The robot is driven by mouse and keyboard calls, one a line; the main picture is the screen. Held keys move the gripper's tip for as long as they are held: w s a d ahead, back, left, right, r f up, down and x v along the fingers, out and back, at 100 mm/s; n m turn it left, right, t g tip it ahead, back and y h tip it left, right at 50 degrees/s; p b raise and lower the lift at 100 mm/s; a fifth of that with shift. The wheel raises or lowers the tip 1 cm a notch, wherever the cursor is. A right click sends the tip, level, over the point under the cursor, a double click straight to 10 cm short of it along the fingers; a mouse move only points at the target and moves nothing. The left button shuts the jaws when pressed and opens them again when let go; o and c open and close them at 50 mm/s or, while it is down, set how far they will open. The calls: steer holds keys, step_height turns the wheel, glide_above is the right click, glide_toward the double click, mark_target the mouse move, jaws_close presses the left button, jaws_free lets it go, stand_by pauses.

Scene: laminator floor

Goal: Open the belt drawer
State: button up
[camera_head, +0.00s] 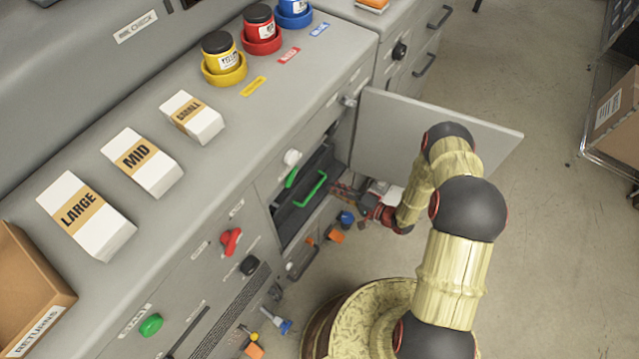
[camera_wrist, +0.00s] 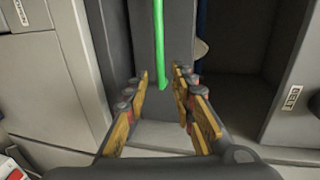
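The open cabinet bay holds a dark panel (camera_head: 290,222) with a green bar handle (camera_head: 311,189); I take it to be the belt drawer. The handle also shows in the wrist view (camera_wrist: 159,42) as an upright bar. A label reading "BELT" (camera_wrist: 291,98) sits on a grey surface at the right there. My gripper (camera_head: 372,205) is in front of the bay, to the right of the handle in the head view. In the wrist view my gripper (camera_wrist: 163,84) is open, with the handle's near end showing between its fingertips. I cannot tell whether they touch it.
A grey cabinet door (camera_head: 440,122) stands open behind my arm. A smaller green lever (camera_head: 291,177) is beside the handle. Loose orange and blue pieces (camera_head: 336,237) lie below the bay. Jars and cartons stand on the counter (camera_head: 215,165).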

mark_target(320, 183)
steer(key=b+x, duration=0.2)
steer(key=x, duration=0.5)
steer(key=shift+a, duration=0.1)
steer(key=shift+c, duration=0.4)
jaws_close()
stand_by(0.4)
